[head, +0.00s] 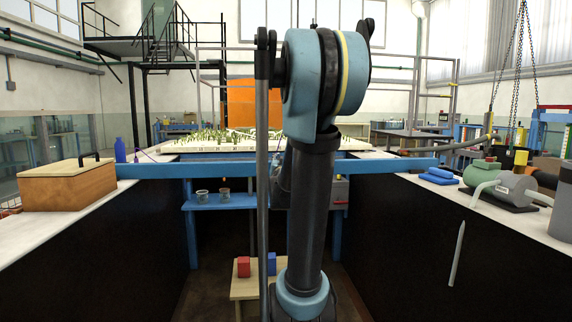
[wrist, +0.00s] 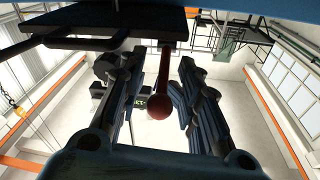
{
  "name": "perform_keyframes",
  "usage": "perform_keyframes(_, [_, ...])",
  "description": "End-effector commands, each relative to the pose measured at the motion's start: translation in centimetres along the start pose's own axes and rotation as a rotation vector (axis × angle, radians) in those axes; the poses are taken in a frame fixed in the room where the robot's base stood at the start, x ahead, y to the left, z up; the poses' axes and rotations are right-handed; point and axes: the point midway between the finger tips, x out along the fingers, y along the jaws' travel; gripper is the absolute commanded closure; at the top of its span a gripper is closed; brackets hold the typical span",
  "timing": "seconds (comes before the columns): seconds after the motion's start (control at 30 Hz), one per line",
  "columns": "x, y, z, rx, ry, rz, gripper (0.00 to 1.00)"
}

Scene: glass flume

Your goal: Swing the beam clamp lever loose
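The blue beam (head: 155,170) spans from the left bench to the right bench in the head view. My arm stands in front of its middle, so the clamp and its lever are hidden there. In the wrist view a dark red lever with a round knob (wrist: 159,108) hangs between the two fingers of my gripper (wrist: 158,62). The fingers are apart, one on each side of the lever, with a visible gap on both sides. My gripper is open and does not show in the head view. A dark plate (wrist: 100,30) lies just beyond the fingers.
A wooden box (head: 65,187) stands on the left bench. A low stool (head: 243,287) carries a red block (head: 243,266) and a blue block (head: 271,263) between the benches.

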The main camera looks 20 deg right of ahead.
Motion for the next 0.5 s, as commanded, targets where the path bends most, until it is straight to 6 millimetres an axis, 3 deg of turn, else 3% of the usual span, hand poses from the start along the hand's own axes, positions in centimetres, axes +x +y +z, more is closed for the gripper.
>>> perform_keyframes(0.27, [-0.3, -0.1, 0.0, 0.001, -0.001, -0.001, 0.69])
perform_keyframes(0.5, [-2.6, -0.1, 0.1, 0.002, -0.001, -0.001, 0.69])
